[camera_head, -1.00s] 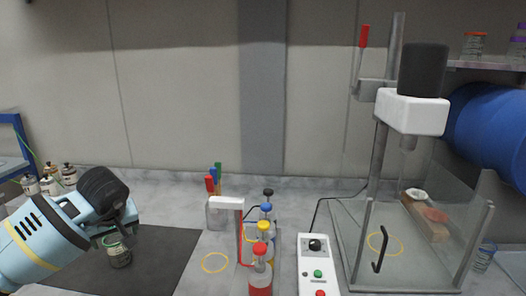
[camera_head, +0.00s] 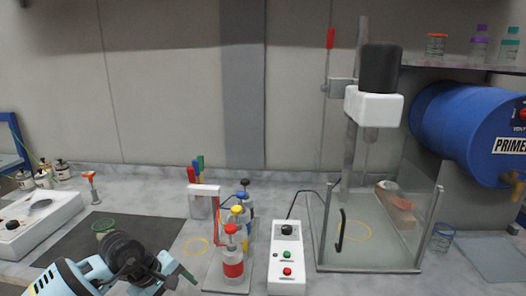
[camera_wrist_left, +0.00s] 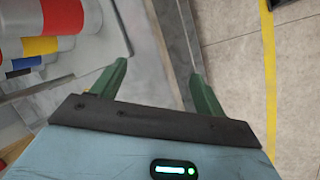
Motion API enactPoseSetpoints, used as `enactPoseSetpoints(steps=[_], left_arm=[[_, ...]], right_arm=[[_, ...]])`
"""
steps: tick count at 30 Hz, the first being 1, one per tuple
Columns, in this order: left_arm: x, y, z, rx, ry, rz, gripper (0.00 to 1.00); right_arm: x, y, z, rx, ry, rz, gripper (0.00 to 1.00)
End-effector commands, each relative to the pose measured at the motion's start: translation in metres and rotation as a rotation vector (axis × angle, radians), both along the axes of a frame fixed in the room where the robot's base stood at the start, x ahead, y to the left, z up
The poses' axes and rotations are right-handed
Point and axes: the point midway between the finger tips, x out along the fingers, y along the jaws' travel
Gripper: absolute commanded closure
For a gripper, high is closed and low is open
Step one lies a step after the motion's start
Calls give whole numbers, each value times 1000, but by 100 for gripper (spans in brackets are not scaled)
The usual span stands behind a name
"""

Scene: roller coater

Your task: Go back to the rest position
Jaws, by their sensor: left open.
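My left gripper (camera_head: 178,276) is low at the front left in the head view, in front of the dark mat. In the left wrist view its two green fingers (camera_wrist_left: 158,85) stand wide apart with nothing between them. A glass jar with a green rim (camera_head: 104,228) stands on the dark mat (camera_head: 68,243), behind my left wrist and apart from the gripper. My right gripper is not in view.
Bottles with red, yellow and blue caps (camera_head: 232,262) stand in a rack right of my left gripper. A control box (camera_head: 287,262) and a glass-walled mixer stand (camera_head: 375,268) are further right. A blue drum (camera_head: 462,125) is at the right.

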Motion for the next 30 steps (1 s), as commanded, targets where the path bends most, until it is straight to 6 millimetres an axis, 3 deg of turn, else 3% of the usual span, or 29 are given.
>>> enactPoseSetpoints(steps=[1, 2, 6, 9, 12, 18, 20, 24, 25, 30], left_arm=[[-18, -28, -15, -133, 63, 28, 27], [-27, -44, -21, -221, 102, 55, 27], [-69, -108, -28, -622, 330, 219, 27], [-92, -137, -23, -891, 529, 374, 27], [-108, -153, -15, -1146, 751, 554, 27], [-122, -145, -13, -1603, 1249, 983, 27], [-125, -134, -20, -1726, 1406, 1130, 27], [-136, -100, -53, -1987, 1779, 1495, 27], [-141, -92, -63, 1990, -1818, -1539, 27], [-186, -46, -132, 1442, -1438, -1301, 27]], right_arm=[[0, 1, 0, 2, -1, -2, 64], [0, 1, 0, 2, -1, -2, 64], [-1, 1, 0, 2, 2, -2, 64], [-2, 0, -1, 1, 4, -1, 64], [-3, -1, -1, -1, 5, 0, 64], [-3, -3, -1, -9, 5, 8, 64], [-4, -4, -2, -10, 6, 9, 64], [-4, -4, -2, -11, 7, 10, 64], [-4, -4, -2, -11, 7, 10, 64], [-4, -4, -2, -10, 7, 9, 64]])
